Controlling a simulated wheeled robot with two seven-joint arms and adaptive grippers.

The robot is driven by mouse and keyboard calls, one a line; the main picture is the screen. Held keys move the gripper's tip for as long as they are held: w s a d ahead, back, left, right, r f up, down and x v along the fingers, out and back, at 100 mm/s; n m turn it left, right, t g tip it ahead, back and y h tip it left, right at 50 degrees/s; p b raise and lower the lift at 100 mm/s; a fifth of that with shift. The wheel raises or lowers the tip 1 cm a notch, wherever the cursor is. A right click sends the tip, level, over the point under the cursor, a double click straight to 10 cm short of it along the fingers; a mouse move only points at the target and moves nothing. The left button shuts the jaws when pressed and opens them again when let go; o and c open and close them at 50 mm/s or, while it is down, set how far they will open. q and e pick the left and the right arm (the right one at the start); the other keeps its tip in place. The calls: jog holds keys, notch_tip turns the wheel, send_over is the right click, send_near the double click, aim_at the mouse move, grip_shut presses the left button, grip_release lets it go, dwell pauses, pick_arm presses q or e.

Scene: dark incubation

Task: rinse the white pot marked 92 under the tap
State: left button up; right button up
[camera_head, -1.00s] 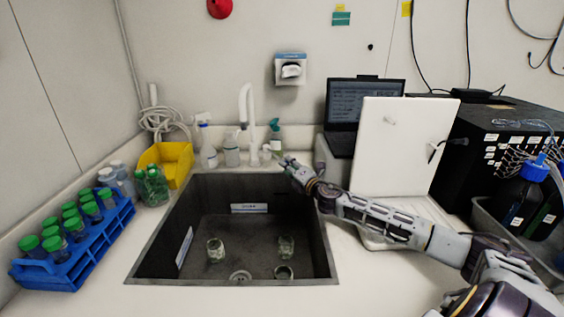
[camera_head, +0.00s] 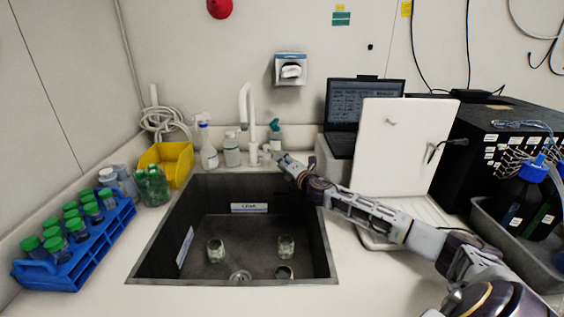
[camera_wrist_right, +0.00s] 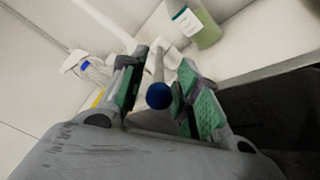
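The white tap (camera_head: 247,108) stands behind the sink (camera_head: 172,222). My right gripper (camera_head: 277,156) is at the sink's back edge, just right of the tap's base. In the right wrist view, its green-padded fingers are apart, with a blue round tip (camera_wrist_right: 158,95) on a pale lever between them; contact cannot be told. No water shows from the tap. My left gripper is out of view.
Bottles (camera_head: 208,148) stand beside the tap, with a yellow bin (camera_head: 178,160) further left. A blue rack (camera_head: 88,255) of green-capped tubes is left of the sink. A white panel (camera_head: 390,150) and laptop (camera_head: 352,105) stand on the right. The sink's middle is clear.

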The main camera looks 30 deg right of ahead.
jog(key=shift+w, duration=0.35)
grip_shut()
dwell(0.4)
